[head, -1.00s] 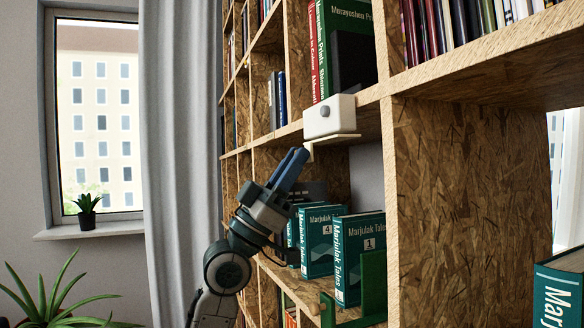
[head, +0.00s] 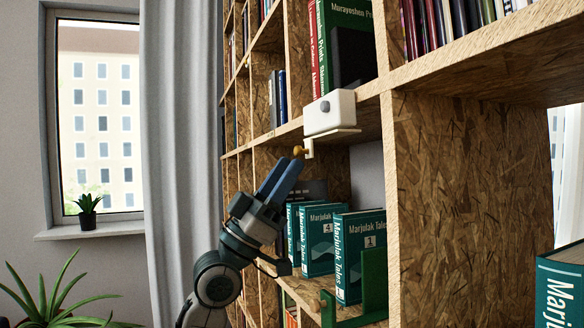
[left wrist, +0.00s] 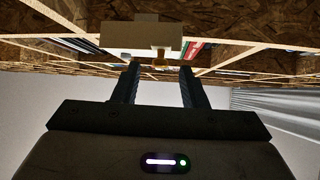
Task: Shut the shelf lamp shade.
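The shelf lamp is a white box (head: 328,112) with a grey button, fixed at the front edge of a shelf. Its pale shade flap (head: 334,133) sticks out under the box, with a narrow gap between them. A small brass knob (head: 299,151) hangs at the flap's left end. My left gripper (head: 283,171) is just below and left of the knob, apart from it, open and empty. In the left wrist view the lamp (left wrist: 138,36) and knob (left wrist: 160,62) show beyond the two spread fingers (left wrist: 159,70). My right gripper is not in view.
Teal books (head: 361,245) stand on the shelf below the lamp, beside a green bookend (head: 375,282). An upright OSB panel (head: 470,200) is to the right. Books (head: 345,40) stand above the lamp. Free room lies left of the shelf, before the curtain (head: 182,150).

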